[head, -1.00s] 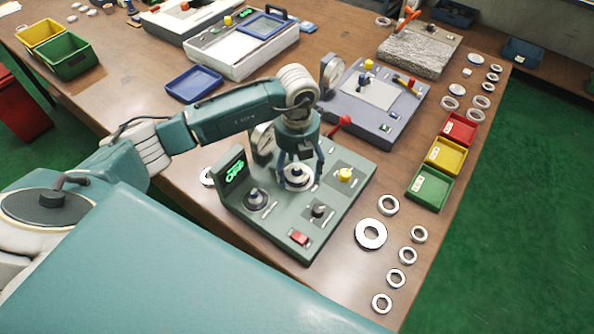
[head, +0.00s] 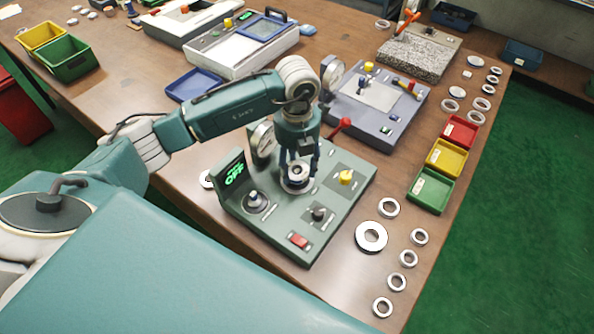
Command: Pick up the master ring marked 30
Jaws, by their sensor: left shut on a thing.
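My left gripper (head: 299,174) reaches down over the green gauge station (head: 276,222). It is shut on a small metal ring (head: 297,171), held just above the round seat (head: 294,187) of the station. The fingers hide part of the ring, and no number on it can be read at this size. My right gripper is not in view.
The station carries a lit green display (head: 235,174), a dial (head: 263,138), a red-tipped lever (head: 341,126) and a yellow knob (head: 346,177). A large ring (head: 371,237) and several smaller rings lie to the right. Red, yellow and green bins (head: 430,190) stand near the right edge.

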